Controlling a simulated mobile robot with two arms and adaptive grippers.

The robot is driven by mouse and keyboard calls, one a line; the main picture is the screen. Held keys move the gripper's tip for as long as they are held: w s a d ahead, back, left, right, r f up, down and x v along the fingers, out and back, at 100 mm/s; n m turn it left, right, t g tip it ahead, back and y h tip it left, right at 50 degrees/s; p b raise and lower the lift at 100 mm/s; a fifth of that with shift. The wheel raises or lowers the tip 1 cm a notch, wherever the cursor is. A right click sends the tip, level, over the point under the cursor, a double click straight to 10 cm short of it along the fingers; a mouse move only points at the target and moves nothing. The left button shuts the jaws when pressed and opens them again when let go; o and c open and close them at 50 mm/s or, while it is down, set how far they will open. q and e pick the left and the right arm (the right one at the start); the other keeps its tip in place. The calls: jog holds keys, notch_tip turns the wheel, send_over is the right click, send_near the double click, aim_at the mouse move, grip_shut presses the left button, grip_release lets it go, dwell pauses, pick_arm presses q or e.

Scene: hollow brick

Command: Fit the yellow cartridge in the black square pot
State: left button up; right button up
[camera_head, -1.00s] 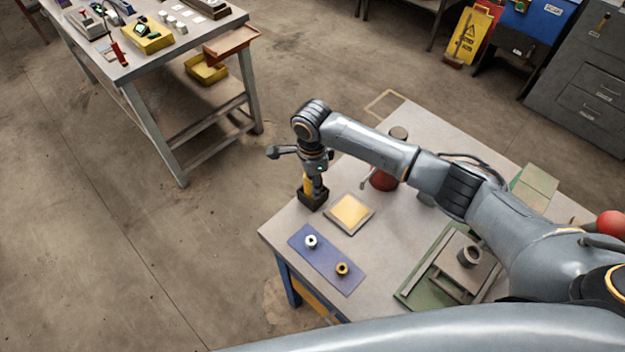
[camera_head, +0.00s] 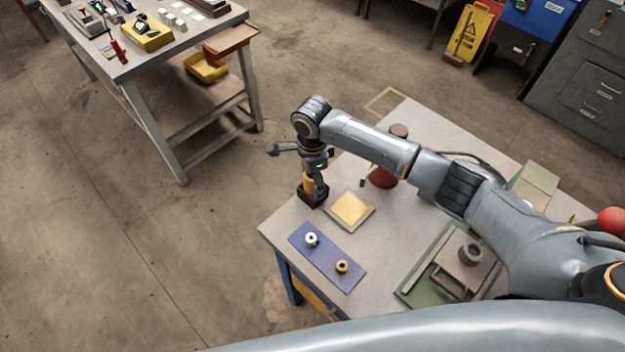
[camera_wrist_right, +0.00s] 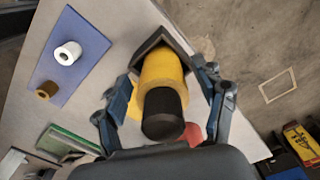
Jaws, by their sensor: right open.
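The yellow cartridge (camera_head: 307,183) stands upright with its lower end inside the black square pot (camera_head: 313,201), at the table's far left corner. In the right wrist view the cartridge (camera_wrist_right: 163,72) shows its black top end towards me, and the rim of the pot (camera_wrist_right: 152,42) shows around its far end. How deep it sits is hidden. My right gripper (camera_head: 314,184) is over the pot. Its fingers (camera_wrist_right: 168,78) are open, one on each side of the cartridge, with a gap visible. My left gripper is not in view.
A yellow square pad (camera_head: 351,209) lies beside the pot. A blue mat (camera_head: 327,272) carries a white and a brass ring. A green tray (camera_head: 409,291) with a grey fixture and a red round object (camera_head: 383,180) are farther right. The table edge is close to the pot.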

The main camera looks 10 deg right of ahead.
notch_tip(320, 180, up, 11)
jog(key=shift+r, duration=0.1)
jog(key=shift+a, duration=0.1)
dwell(0.6)
